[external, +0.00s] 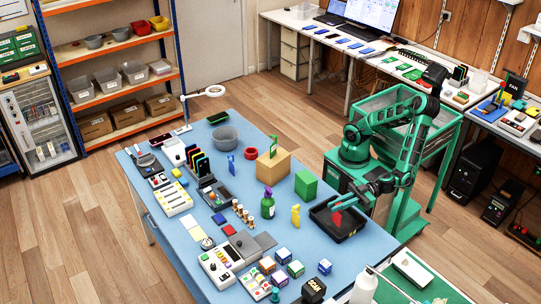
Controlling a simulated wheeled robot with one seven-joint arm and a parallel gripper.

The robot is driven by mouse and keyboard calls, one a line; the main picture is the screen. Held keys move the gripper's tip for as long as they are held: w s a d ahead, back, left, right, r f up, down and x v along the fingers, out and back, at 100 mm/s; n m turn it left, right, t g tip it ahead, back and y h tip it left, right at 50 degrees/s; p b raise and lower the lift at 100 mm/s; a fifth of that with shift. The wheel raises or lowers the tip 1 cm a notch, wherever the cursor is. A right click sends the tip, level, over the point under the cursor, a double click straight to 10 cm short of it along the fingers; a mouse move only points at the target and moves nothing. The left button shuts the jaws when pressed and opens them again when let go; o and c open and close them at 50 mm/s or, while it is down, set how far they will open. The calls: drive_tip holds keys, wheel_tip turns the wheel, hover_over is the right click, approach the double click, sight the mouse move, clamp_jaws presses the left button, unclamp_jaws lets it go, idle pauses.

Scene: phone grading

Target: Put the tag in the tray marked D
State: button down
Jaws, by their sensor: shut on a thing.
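My gripper (338,205) is at the right side of the blue table, over a black tray (349,233). It is shut on a small red piece (336,218), which looks like a tag and hangs just below the fingers. I cannot tell whether the red piece touches the tray. No letter D can be read on the tray or elsewhere. Other flat tag-like pieces stand on the table: a yellow one (295,215) left of the tray and a blue one (231,166) farther back. A green one (273,146) is at the cardboard box.
The cardboard box (272,168), a grey bowl (225,138) and a red ring (251,154) are farther back. Several small cubes (295,269) lie in front. Bare blue tabletop surrounds the tray's front.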

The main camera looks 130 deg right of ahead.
drive_tip(key=s+d+m+h, duration=0.2)
drive_tip(key=s+d+h, duration=0.25)
drive_tip(key=s, duration=0.25)
wheel_tip(320, 180, down, 8)
drive_tip(key=d, duration=0.1)
drive_tip(key=shift+s+f+m+g+y, duration=0.15)
drive_tip(key=shift+s+m+g+y, duration=0.15)
drive_tip(key=shift+g+y, duration=0.1)
drive_tip(key=c, duration=1.8)
unclamp_jaws()
drive_tip(key=shift+o, duration=0.2)
drive_tip(key=v, duration=0.7)
drive_tip(key=shift+s, duration=0.15)
drive_tip(key=shift+a, duration=0.1)
